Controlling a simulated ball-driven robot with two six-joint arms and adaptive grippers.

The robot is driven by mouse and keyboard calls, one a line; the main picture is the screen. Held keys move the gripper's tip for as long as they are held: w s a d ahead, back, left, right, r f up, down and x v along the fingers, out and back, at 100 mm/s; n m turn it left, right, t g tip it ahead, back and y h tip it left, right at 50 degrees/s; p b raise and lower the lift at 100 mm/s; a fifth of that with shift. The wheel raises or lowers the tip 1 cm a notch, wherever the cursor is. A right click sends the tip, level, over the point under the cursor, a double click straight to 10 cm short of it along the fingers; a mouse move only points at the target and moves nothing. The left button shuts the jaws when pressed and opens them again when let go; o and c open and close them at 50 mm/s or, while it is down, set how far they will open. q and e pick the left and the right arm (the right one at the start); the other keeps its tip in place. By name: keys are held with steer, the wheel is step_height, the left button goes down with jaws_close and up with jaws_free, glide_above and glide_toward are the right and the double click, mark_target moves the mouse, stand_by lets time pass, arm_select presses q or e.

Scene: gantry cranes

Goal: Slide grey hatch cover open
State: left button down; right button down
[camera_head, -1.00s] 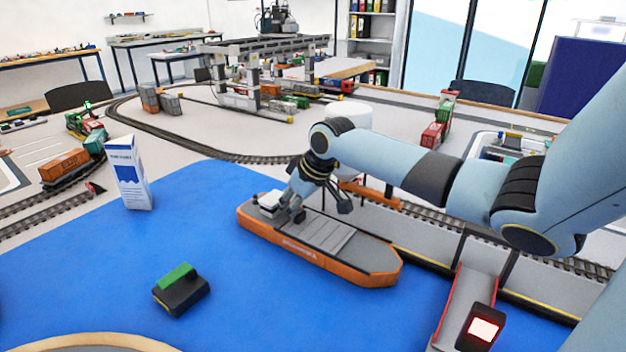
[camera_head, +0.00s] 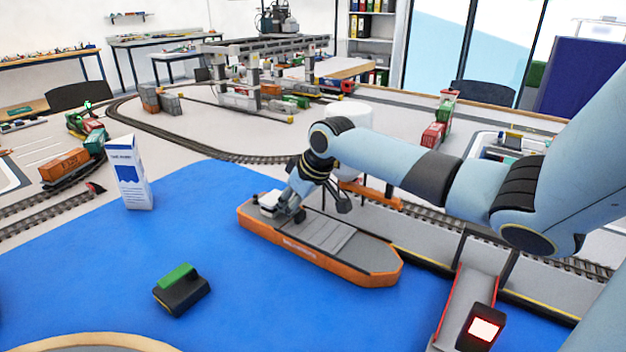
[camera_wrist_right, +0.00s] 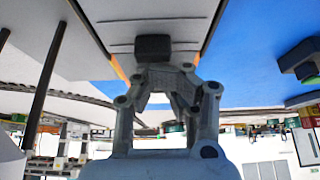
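The grey hatch cover (camera_head: 331,236) is a ridged panel lying on the deck of an orange-sided boat (camera_head: 335,268). It fills the top of the right wrist view (camera_wrist_right: 155,14). My right gripper (camera_head: 298,214) points down at the cover's left end. In the right wrist view, its fingers (camera_wrist_right: 165,76) come close together at a small dark block (camera_wrist_right: 153,47) against the cover. I cannot tell whether they clamp the block or only touch it. My left gripper is not in view.
The boat lies on a blue surface beside a quay with rail track (camera_head: 445,225). A white-and-blue carton (camera_head: 130,175) and a black-and-green block (camera_head: 181,290) stand on the left. A red-edged ramp (camera_head: 465,305) is at the front right.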

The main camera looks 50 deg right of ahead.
mark_target(320, 231)
steer(key=shift+s+d+r+p, duration=0.1)
steer(key=shift+s+p, duration=0.7)
steer(key=shift+p, duration=0.05)
steer(key=shift+s+d+p, duration=0.15)
steer(key=shift+s+p, duration=1.45)
steer(key=shift+s, duration=0.3)
steer(key=shift+s+d+p, duration=0.15)
steer(key=shift+s+p, duration=0.9)
steer(key=shift+s, duration=0.4)
steer(key=shift+s+d+p, duration=0.15)
steer(key=shift+s+p, duration=0.85)
steer(key=shift+s, duration=0.45)
steer(key=shift+w, duration=0.15)
steer(key=shift+w+a+r, duration=0.1)
steer(key=shift+w+r, duration=0.05)
steer(key=shift+w, duration=0.35)
step_height(320, 231, up, 10)
steer(key=p, duration=1)
